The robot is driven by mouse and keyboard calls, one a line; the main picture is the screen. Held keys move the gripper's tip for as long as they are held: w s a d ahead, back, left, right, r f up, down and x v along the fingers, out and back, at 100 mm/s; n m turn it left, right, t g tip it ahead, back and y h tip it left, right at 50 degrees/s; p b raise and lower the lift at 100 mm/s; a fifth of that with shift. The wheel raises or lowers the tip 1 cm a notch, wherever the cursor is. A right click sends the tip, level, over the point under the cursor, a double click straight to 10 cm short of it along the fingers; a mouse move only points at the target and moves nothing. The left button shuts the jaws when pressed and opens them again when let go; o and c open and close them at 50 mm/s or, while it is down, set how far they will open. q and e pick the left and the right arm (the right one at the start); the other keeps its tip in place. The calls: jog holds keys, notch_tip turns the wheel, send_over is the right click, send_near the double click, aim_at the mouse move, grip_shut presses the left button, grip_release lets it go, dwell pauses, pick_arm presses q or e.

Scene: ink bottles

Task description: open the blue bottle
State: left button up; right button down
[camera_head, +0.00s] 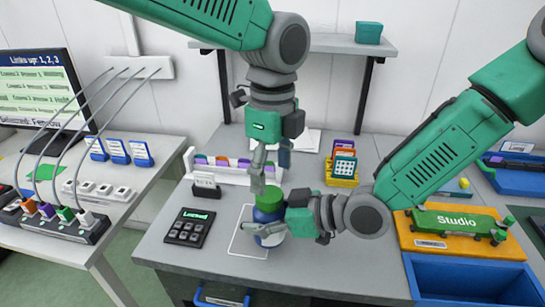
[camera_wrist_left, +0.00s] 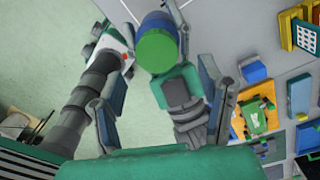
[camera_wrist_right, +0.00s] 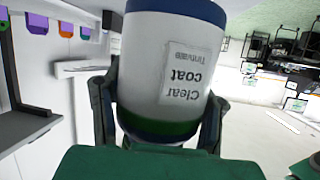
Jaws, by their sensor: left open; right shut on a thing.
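The blue bottle (camera_head: 268,228) has a green cap (camera_head: 268,199), a dark blue shoulder and a pale label. It stands roughly upright over a white outlined area on the table; I cannot tell whether its base touches. My right gripper (camera_head: 284,218) is shut on the bottle's body from the right. The right wrist view shows the bottle (camera_wrist_right: 172,70) between the fingers, its "Clear coat" label upside down. My left gripper (camera_head: 269,176) is open just above the cap, pointing down. In the left wrist view, the cap (camera_wrist_left: 158,49) lies between the spread fingers; contact is unclear.
A black keypad (camera_head: 190,227) lies left of the bottle, with a white rack (camera_head: 232,175) behind. A yellow card holder (camera_head: 342,179) stands behind right. An orange tray (camera_head: 455,245) and blue bin (camera_head: 470,280) are at right. A cable box (camera_head: 65,222) is on the left table.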

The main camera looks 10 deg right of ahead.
aim_at(273, 192)
pick_arm(q)
jog(key=shift+s+d+f, duration=0.1)
jog(key=shift+f, duration=2.55)
jog(key=c, duration=1.2)
jog(key=shift+r+n, duration=0.1)
jog(key=shift+n, duration=1.6)
jog(key=o, duration=1.3)
jog(key=shift+w, duration=0.2)
jog(key=shift+s, duration=0.1)
